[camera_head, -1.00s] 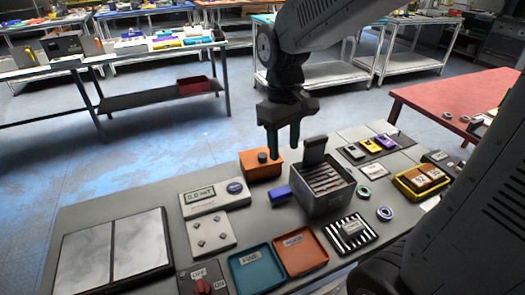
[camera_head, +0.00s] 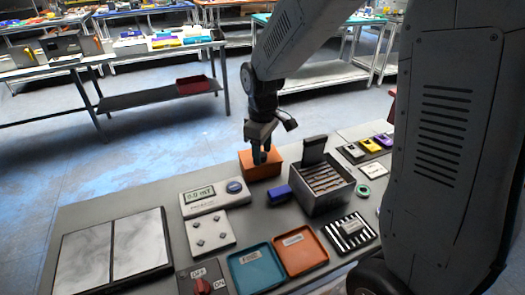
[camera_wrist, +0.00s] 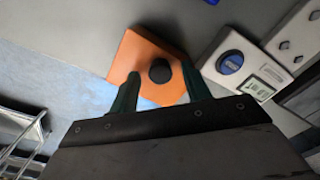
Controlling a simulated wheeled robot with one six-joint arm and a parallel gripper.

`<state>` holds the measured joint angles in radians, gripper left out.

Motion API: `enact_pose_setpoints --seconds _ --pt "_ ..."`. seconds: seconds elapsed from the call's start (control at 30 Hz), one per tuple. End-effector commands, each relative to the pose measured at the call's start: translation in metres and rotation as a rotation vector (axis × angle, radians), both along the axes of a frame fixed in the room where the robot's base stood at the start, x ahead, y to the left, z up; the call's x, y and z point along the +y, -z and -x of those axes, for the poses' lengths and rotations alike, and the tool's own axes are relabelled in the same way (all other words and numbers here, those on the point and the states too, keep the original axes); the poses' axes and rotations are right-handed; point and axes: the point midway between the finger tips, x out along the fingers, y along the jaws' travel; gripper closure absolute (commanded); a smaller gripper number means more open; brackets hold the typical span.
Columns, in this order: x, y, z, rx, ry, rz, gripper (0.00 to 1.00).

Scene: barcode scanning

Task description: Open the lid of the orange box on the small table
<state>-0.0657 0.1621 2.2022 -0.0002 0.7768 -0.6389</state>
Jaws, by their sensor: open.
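The orange box (camera_head: 247,166) stands near the back edge of the grey small table (camera_head: 118,200). In the wrist view the orange box (camera_wrist: 135,52) shows its orange top with a round black knob (camera_wrist: 160,70). The lid looks closed. My gripper (camera_head: 260,158) is over the box in the head view and hides the knob there. In the wrist view my gripper (camera_wrist: 160,80) is open, with one dark green finger on each side of the knob. I cannot tell whether the fingers touch the lid.
A meter with a display (camera_head: 205,197) stands left of the box. A blue block (camera_head: 279,194) and a grey metal box with its lid up (camera_head: 322,200) stand to the right. Teal (camera_head: 257,268) and orange trays (camera_head: 300,250) lie in front.

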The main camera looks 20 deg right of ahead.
Motion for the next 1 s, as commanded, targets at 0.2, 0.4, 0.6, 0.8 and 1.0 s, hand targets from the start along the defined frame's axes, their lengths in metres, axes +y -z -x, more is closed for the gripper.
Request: enact_pose_setpoints --seconds 0.2,0.4,0.6,0.8,1.0 --pt "0.0002 0.0057 0.0003 0.000 0.000 0.000 0.52" --pt "0.0002 0.0055 0.0003 0.000 0.000 0.000 0.72" --pt "0.0001 0.0054 0.0003 0.000 0.000 0.000 1.00" --pt "-0.0001 0.0042 -0.0010 0.021 0.001 -0.002 1.00" --pt "-0.0004 -0.0008 -0.0055 0.106 0.003 -0.009 1.00"
